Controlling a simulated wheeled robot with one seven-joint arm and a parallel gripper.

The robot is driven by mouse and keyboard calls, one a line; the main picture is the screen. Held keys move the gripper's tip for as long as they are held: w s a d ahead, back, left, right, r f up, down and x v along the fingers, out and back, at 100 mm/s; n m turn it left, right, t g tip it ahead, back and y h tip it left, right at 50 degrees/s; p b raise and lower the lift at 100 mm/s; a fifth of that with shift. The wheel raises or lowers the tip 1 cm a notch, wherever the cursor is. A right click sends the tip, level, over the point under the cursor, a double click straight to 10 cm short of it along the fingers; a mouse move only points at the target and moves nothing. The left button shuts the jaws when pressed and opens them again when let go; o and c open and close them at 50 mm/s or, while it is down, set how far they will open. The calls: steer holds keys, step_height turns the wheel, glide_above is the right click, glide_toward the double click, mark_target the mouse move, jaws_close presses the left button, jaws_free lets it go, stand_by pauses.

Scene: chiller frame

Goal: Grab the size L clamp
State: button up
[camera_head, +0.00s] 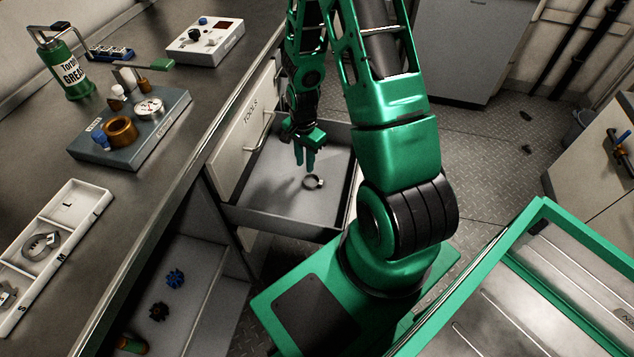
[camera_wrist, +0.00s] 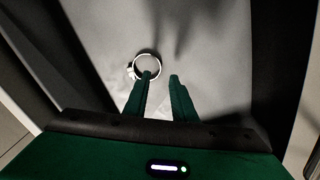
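A ring-shaped metal clamp (camera_head: 313,182) lies on the floor of the open drawer (camera_head: 285,213). No size mark on it can be read. In the wrist view the clamp (camera_wrist: 147,66) is just past the fingertips, nearest the left finger, whose tip overlaps its near edge. My gripper (camera_head: 305,165) points down into the drawer, above and beside the clamp. In the wrist view my gripper (camera_wrist: 161,76) has its two fingers apart with nothing between them. I cannot tell whether the left fingertip touches the clamp.
A white tray (camera_head: 78,215) marked L, M and S lies on the bench; its L compartment is empty, and the M and S ones hold clamps. The drawer walls surround my gripper. A green-edged cart (camera_head: 545,203) stands at the right.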

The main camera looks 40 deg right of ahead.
mark_target(306, 178)
steer(key=shift+d+f, duration=0.1)
steer(key=shift+f, duration=2.7)
jaws_close()
